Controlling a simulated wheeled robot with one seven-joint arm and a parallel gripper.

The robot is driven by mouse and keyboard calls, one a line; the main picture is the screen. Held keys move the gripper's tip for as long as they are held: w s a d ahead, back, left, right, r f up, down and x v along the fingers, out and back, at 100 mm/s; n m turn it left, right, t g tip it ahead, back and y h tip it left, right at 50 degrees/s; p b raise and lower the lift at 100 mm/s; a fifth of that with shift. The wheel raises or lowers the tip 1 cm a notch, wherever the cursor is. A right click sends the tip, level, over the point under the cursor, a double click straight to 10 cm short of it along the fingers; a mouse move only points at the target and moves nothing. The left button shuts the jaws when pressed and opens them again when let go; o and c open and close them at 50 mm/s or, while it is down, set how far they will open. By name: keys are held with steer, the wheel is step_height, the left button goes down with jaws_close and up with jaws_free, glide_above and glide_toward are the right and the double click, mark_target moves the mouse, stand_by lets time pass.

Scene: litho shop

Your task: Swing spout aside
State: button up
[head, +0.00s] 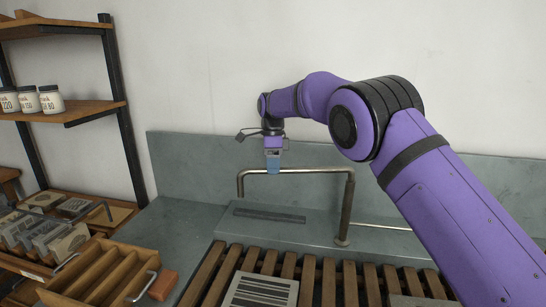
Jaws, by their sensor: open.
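The spout (348,205) is a bent metal pipe standing at the right of the grey sink ledge. Its long horizontal arm runs left above the ledge and ends in a short downturned tip. My gripper (273,168) points down at the horizontal arm of the spout, around its middle-left part. The gripper is open; I cannot tell whether the fingers straddle or touch the pipe.
A slatted wooden rack (319,283) lies in front, with a printed grey slab (260,292) on it. A wooden divided tray (98,273) and a reddish block (163,285) are at lower left. Shelves with jars (51,100) stand left. A grey backsplash (190,165) rises behind.

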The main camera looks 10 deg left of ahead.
step_height(320, 180, up, 10)
steer(key=w, duration=0.2)
steer(key=shift+a, duration=0.15)
steer(key=shift+r, duration=0.1)
stand_by(0.3)
